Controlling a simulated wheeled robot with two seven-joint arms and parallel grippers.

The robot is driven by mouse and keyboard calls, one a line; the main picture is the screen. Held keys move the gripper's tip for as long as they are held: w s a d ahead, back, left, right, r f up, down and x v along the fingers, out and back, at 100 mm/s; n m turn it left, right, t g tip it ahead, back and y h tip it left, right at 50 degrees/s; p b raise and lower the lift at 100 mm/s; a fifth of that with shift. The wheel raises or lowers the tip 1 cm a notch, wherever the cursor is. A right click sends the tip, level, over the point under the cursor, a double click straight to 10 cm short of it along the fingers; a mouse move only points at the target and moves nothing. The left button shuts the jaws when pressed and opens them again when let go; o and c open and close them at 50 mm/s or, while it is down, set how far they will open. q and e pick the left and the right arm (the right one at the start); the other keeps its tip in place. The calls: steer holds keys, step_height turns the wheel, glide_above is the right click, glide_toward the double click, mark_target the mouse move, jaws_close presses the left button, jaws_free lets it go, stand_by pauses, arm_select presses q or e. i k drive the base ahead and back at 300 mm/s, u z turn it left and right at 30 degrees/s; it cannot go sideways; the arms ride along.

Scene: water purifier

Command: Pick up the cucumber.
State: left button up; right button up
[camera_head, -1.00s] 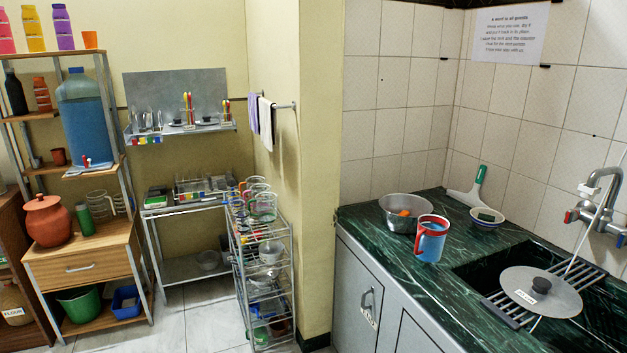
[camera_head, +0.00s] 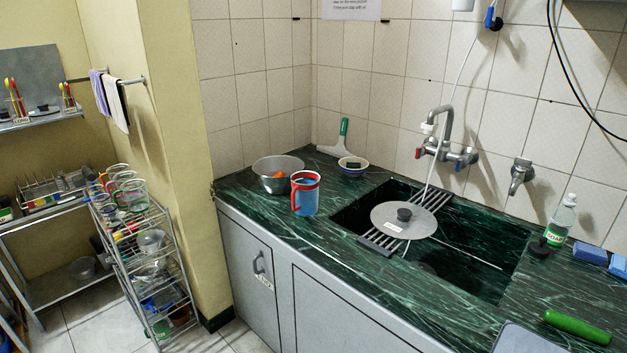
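A green cucumber-shaped object (camera_head: 577,327) lies on the dark green marble counter at the lower right, close to the right edge of the view. It lies on its side, right of the sink and beside a grey flat board or tray (camera_head: 527,339) at the bottom edge. Neither of my grippers shows in the head view.
The counter (camera_head: 350,262) holds a metal bowl (camera_head: 278,184), a blue and red mug (camera_head: 306,200) and a small bowl (camera_head: 352,168). A pot lid (camera_head: 404,221) rests on a rack over the sink (camera_head: 470,272). A soap bottle (camera_head: 560,222) and blue sponges (camera_head: 590,254) stand behind the cucumber. A wire rack (camera_head: 150,270) is at the left.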

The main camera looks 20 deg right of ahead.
mark_target(566, 323)
steer(key=z, duration=2.3)
steer(key=k, duration=0.5)
steer(key=u, duration=2.05)
steer(key=i, duration=1.5)
steer(key=z, duration=2.15)
